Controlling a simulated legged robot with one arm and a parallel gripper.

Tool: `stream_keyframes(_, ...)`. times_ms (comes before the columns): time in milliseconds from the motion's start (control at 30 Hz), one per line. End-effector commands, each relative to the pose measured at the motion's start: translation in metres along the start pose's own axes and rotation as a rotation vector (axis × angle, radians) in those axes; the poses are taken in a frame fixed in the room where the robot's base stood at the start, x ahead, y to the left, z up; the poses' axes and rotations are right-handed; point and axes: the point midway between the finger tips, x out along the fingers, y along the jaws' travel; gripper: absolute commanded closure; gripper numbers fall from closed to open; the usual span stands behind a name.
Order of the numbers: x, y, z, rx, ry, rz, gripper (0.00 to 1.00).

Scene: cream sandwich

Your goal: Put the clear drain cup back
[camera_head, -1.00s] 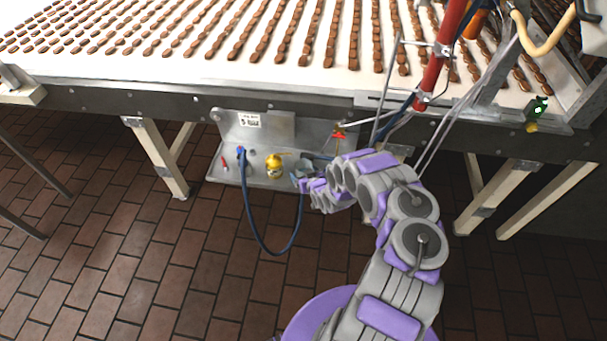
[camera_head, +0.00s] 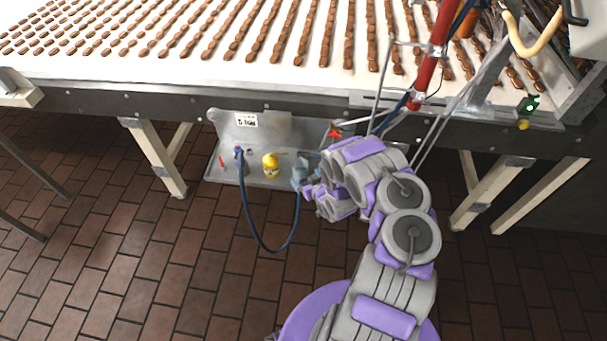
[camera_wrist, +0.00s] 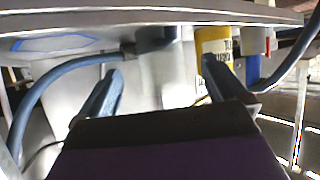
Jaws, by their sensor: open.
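My gripper (camera_head: 304,180) is low under the front edge of the conveyor, at the right part of a small metal shelf (camera_head: 213,172). In the wrist view my gripper (camera_wrist: 162,70) shows two blue-grey fingers spread apart. A pale grey, partly see-through cylinder (camera_wrist: 152,60) stands beyond the gap between them. It may be the clear drain cup, but I cannot tell for certain. No contact between the fingers and it is visible. In the head view my arm and gripper hide that part of the shelf.
A yellow part (camera_head: 270,163) stands on the shelf; a yellow labelled cylinder (camera_wrist: 212,42) shows by the right finger. A dark blue hose (camera_head: 252,232) loops below the shelf. A red valve handle (camera_head: 335,133) is above my gripper. The conveyor edge (camera_head: 300,100) overhangs. Brick floor in front is clear.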

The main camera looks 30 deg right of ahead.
Motion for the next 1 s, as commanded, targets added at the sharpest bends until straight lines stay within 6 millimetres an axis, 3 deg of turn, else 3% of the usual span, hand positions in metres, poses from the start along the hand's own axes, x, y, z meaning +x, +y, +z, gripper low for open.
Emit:
stream_keyframes(300,-0.040,0.000,0.001,0.001,-0.005,0.000,0.01)
stream_keyframes(567,-0.050,0.006,-0.005,-0.015,-0.018,0.011,0.01)
stream_keyframes(767,-0.058,0.042,-0.034,-0.100,-0.142,0.094,0.01)
stream_keyframes(1000,-0.092,0.082,-0.090,-0.172,-0.332,0.236,0.01)
